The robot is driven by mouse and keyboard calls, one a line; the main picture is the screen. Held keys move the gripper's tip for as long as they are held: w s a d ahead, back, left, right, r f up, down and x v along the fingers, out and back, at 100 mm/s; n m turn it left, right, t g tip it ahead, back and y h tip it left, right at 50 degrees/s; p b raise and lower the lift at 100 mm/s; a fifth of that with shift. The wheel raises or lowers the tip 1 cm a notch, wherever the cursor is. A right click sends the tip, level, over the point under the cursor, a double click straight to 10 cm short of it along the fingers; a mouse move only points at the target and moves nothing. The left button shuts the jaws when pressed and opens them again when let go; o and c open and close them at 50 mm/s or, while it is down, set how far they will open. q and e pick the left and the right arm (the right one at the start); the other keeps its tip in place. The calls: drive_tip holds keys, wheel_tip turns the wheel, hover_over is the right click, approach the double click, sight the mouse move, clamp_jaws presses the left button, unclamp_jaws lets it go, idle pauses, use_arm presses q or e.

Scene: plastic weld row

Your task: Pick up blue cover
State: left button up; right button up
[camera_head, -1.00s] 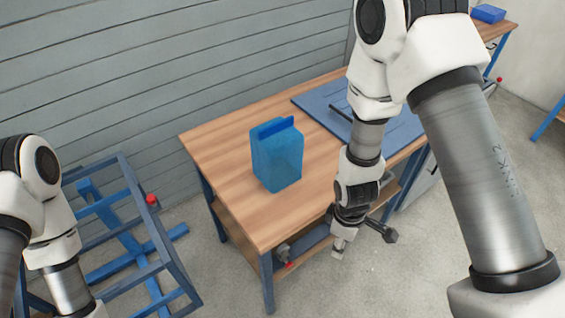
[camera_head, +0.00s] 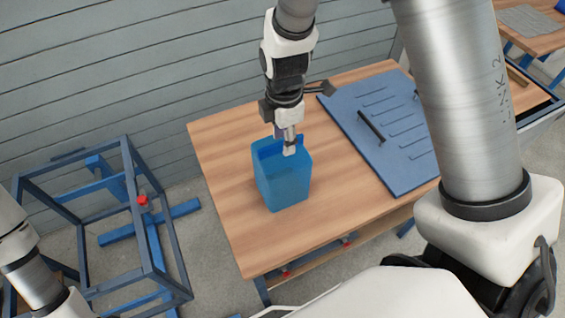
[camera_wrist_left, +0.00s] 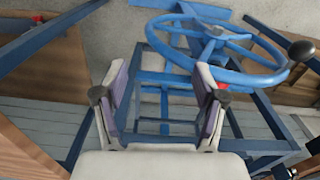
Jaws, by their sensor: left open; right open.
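My left gripper (camera_wrist_left: 160,88) is open and empty in the left wrist view; in the head view only part of the left arm shows at the lower left.
A blue louvered panel with a black handle (camera_head: 387,135) lies on the wooden table (camera_head: 225,160), right of the cover. A blue metal frame (camera_head: 160,270) stands on the floor at left. A blue wheel-like ring (camera_wrist_left: 220,72) shows in the left wrist view. The table's left part is clear.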

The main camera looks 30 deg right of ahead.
sight(281, 142)
drive_tip(key=f, duration=0.1)
drive_tip(key=w+f, duration=0.1)
drive_tip(key=f, duration=0.1)
drive_tip(key=shift+w, duration=0.1)
drive_tip(key=shift+w+a+f, duration=0.1)
drive_tip(key=shift+w+f, duration=0.05)
drive_tip(key=shift+w, duration=0.1)
drive_tip(key=shift+s+r, duration=0.25)
drive_tip(key=shift+s, duration=0.2)
clamp_jaws()
drive_tip(key=shift+w+f, duration=0.1)
drive_tip(key=shift+w, duration=0.15)
